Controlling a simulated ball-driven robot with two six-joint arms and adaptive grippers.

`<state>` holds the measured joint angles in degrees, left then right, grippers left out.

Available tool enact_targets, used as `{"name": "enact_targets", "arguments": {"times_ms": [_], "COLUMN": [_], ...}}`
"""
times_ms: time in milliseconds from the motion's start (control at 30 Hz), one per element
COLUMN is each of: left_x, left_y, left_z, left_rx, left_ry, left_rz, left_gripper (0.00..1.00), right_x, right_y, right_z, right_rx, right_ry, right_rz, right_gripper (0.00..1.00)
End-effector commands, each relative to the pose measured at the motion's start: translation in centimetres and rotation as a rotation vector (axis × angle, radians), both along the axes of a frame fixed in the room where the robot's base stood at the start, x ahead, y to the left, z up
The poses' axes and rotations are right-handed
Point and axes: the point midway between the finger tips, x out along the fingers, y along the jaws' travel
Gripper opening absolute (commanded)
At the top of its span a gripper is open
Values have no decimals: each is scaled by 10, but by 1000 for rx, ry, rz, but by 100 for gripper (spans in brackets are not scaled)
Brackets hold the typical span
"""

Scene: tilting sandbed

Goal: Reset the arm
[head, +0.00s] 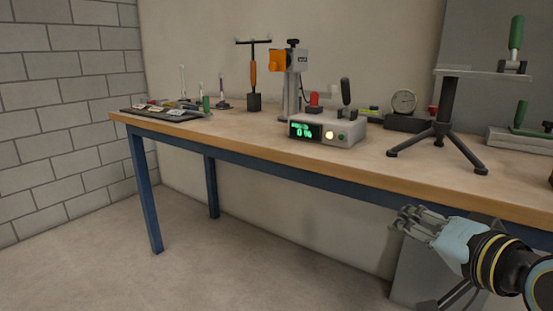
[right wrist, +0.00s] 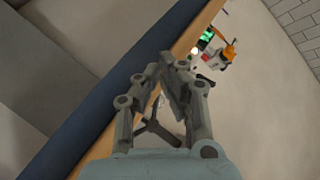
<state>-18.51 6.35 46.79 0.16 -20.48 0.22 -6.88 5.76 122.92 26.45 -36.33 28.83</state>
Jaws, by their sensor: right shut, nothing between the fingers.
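My right gripper (head: 410,220) is at the lower right of the head view, in front of the table's front edge and a little below the tabletop. It is shut and holds nothing. In the right wrist view its fingers (right wrist: 168,62) come together at the tips, with the table edge running diagonally behind them. My left gripper is in neither view.
A wooden-topped table (head: 255,145) with blue legs runs across the head view. On it stand a device with a green display (head: 335,128), a black tripod stand (head: 443,125), a round gauge (head: 404,102) and a tray of small items (head: 160,112). The floor (head: 240,265) in front is clear.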

Motion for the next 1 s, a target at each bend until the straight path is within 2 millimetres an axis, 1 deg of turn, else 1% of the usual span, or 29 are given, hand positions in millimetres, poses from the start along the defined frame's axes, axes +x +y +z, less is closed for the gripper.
{"name": "enact_targets", "arguments": {"times_ms": [33,67,100,167,200,267,300,400,500,700,767,800,967,1000], "left_x": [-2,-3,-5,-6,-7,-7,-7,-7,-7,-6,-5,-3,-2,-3], "left_y": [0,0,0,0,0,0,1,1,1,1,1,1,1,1], "left_z": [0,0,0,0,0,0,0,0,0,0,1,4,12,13], "left_rx": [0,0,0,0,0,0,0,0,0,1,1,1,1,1], "left_ry": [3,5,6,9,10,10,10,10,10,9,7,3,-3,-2], "left_rz": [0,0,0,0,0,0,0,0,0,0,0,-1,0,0], "left_gripper": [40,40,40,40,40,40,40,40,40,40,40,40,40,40], "right_x": [-17,-27,-44,-72,-92,-121,-140,-181,-218,-283,-300,-294,-288,-288], "right_y": [0,0,-1,-5,-8,-14,-19,-30,-41,-61,-67,-68,-72,-73], "right_z": [-17,-27,-41,-63,-76,-93,-101,-117,-125,-130,-131,-142,-182,-193], "right_rx": [-67,-115,-183,-289,-360,-453,-508,-620,-707,-838,-866,-861,-854,-852], "right_ry": [58,98,154,249,313,407,463,588,697,892,943,940,951,955], "right_rz": [22,40,64,105,136,180,208,272,327,430,456,453,451,451], "right_gripper": [0,0,0,0,0,0,0,0,0,0,0,0,0,0]}}
